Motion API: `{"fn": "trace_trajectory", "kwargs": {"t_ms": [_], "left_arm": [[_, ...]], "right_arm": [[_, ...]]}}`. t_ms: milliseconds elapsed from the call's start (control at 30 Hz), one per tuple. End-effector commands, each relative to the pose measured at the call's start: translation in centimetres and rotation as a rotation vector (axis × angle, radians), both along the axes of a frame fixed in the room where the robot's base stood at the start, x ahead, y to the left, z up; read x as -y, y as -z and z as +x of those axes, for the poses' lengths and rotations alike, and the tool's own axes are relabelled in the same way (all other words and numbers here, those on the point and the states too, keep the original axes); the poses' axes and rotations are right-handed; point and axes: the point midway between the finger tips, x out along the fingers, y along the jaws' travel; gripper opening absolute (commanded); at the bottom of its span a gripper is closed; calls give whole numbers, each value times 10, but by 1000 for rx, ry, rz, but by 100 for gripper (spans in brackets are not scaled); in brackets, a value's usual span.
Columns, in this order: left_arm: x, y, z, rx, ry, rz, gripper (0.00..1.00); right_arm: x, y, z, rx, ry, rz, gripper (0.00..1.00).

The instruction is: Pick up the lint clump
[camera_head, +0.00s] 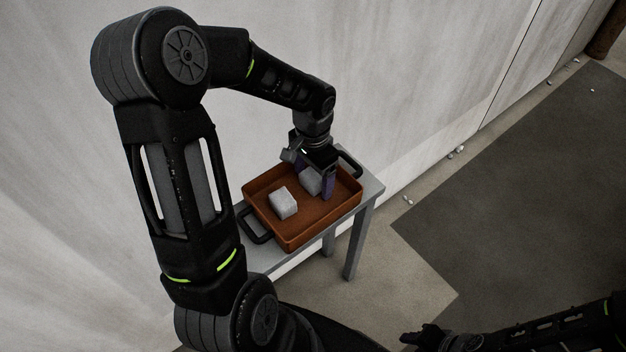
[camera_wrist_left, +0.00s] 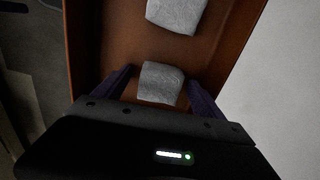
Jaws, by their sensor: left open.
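Two pale grey, blocky clumps lie in an orange-brown tray (camera_head: 290,240); I cannot tell which is the lint clump, or if both are lint. The nearer clump (camera_head: 283,203) lies in the tray's left half, and in the left wrist view it is the upper clump (camera_wrist_left: 175,14). The other clump (camera_head: 309,183) is partly hidden by my left gripper (camera_head: 313,178). In the left wrist view this lower clump (camera_wrist_left: 160,83) sits between the open purple fingers, with gaps at its sides. My right gripper (camera_head: 425,338) is at the bottom right, far from the tray.
The tray has black handles at both ends, the near one a dark loop (camera_head: 257,232). It stands on a narrow grey table (camera_head: 372,190) by a pale wall (camera_head: 420,70). Small pale bits (camera_head: 456,152) lie on the floor along the wall. A dark mat (camera_head: 530,190) covers the floor at right.

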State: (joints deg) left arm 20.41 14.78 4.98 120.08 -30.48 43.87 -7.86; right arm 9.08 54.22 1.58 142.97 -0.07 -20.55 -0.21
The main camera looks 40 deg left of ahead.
Motion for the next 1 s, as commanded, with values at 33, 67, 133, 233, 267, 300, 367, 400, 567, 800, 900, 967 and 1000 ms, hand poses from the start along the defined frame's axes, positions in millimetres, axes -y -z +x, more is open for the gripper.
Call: {"fn": "trace_trajectory", "kwargs": {"t_ms": [33, 67, 133, 233, 267, 300, 367, 400, 567, 800, 900, 967, 1000], "left_arm": [[0, 3, 0, 0, 0, 0, 80], [0, 4, 0, 1, 0, 0, 80], [0, 3, 0, 2, 0, 0, 80], [0, 3, 0, 2, -1, 0, 80], [0, 3, 0, 2, -1, 0, 80], [0, 3, 0, 2, -1, 0, 80], [0, 3, 0, 2, -1, 0, 80], [0, 3, 0, 2, -1, 0, 80], [0, 3, 0, 2, -1, 0, 80], [0, 3, 0, 2, -1, 0, 66], [0, 3, 0, 2, -1, 0, 58], [0, 3, 0, 2, -1, 0, 53], [0, 3, 0, 2, -1, 0, 50]], "right_arm": [[0, 1, 0, 0, 0, 0, 36], [0, 1, 0, 0, 0, 0, 36], [0, 0, 0, 0, 0, 0, 36], [0, 0, 0, 0, 0, 0, 36], [0, 0, 0, 0, 0, 0, 36], [0, 0, 0, 0, 0, 0, 36], [0, 0, 0, 0, 0, 0, 36], [0, 0, 0, 0, 0, 0, 36], [0, 0, 0, 0, 0, 0, 36], [0, 0, 0, 0, 0, 0, 36], [0, 0, 0, 0, 0, 0, 36], [0, 0, 0, 0, 0, 0, 36], [0, 0, 0, 0, 0, 0, 36]]}}
